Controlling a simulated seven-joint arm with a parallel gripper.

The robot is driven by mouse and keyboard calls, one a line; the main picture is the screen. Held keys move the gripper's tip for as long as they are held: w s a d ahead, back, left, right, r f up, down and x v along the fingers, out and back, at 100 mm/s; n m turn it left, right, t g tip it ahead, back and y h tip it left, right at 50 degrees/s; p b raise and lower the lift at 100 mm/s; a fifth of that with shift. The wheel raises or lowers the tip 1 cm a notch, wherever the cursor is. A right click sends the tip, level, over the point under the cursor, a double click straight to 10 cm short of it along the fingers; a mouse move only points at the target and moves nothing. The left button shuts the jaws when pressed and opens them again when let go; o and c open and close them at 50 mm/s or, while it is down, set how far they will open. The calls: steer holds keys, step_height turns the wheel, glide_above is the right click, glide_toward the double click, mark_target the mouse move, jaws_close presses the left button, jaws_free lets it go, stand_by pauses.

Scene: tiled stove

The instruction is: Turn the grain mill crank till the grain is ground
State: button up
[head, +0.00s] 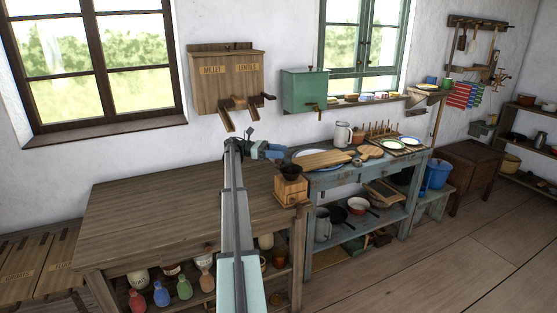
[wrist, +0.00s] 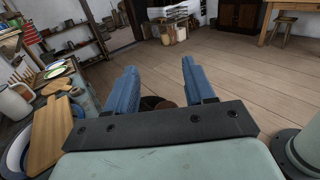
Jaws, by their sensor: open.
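The grain mill (head: 291,190) is a small wooden box with a black bowl-shaped hopper on top. It stands at the right end of the brown wooden counter in the head view. I cannot make out its crank clearly. My gripper (head: 280,152), with blue fingers, is just above and behind the hopper in the head view. In the wrist view my gripper (wrist: 160,68) is open, its two blue fingers well apart. A dark brown rounded thing (wrist: 153,103) shows low between the fingers; I cannot tell whether it is part of the mill. Whether any grain is inside is hidden.
The brown counter (head: 150,205) is bare to the left. To the right, a blue-grey bench (head: 315,188) carries a cutting board (head: 322,159), a white jug (head: 343,134) and plates. A wooden dispenser (head: 227,82) and a green box (head: 304,91) hang on the wall behind.

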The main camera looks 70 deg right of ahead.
steer(key=shift+r, duration=3.1)
steer(key=shift+c, duration=0.3)
